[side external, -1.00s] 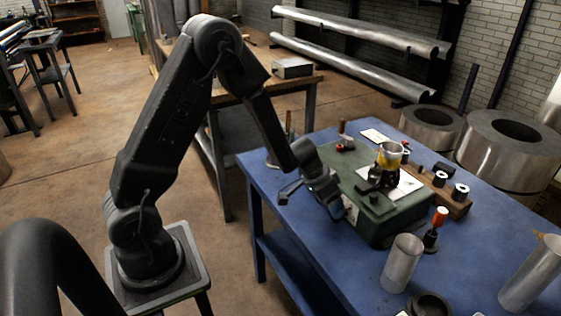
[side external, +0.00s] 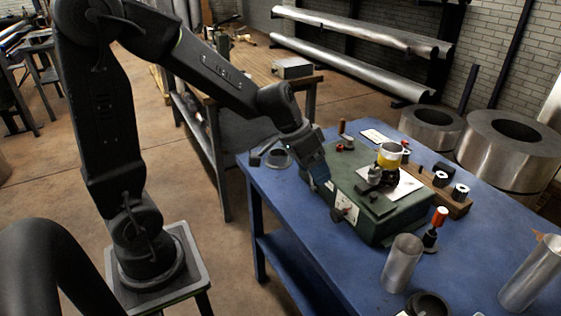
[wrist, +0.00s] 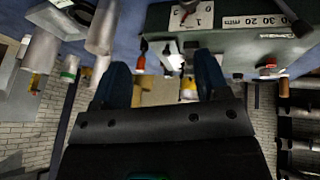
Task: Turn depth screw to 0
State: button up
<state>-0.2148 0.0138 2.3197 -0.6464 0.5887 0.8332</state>
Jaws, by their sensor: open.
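The green machine (side external: 365,200) stands on the blue bench, with a white plate and dark fitting (side external: 346,213) on its side. In the wrist view the machine (wrist: 235,42) fills the top, inverted. It carries a white plate marked 0 and 1 (wrist: 190,16) with a dark pointer, and a mm scale (wrist: 255,20). A grey rod (wrist: 292,15) shows beside that scale. I cannot tell which fitting is the depth screw or read its setting. My gripper (side external: 320,178) is open and empty, beside the machine's near left edge; its blue fingers (wrist: 163,80) show apart.
A yellow-banded cup (side external: 389,156) stands on the machine. An orange-handled tool (side external: 437,224) and a metal tube (side external: 402,263) stand on the bench (side external: 335,260) at right. A wooden block with spools (side external: 448,197) lies behind.

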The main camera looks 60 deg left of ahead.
jog(key=s+d+r+y, duration=0.1)
jog(key=s+d+r, duration=0.2)
jog(key=s+r, duration=0.4)
jog(key=shift+s+d+t, duration=0.3)
jog(key=shift+s, duration=1.25)
jog(key=s+f+m+g+y, duration=0.1)
jog(key=f, duration=0.2)
jog(key=s+a+f+m+g+y, duration=0.1)
jog(key=f+m+y, duration=0.1)
jog(key=f, duration=0.1)
jog(key=s+a+f+m+g+y, duration=0.1)
jog(key=f+m+g, duration=0.1)
jog(key=f, duration=0.1)
jog(key=shift+s+a+f, duration=0.15)
jog(key=shift+s+a, duration=0.05)
jog(key=shift+s, duration=0.2)
jog(key=s+a+f+m+g+y, duration=0.1)
jog(key=a+f+m+y, duration=0.3)
jog(key=m, duration=0.1)
jog(key=m+t+h, duration=0.2)
jog(key=m+t, duration=1.2)
jog(key=m, duration=1.2)
send_near(334, 216)
jog(key=shift+g, duration=0.3)
jog(key=x, duration=1)
jog(key=shift+w+r, duration=0.1)
jog(key=shift+w, duration=0.25)
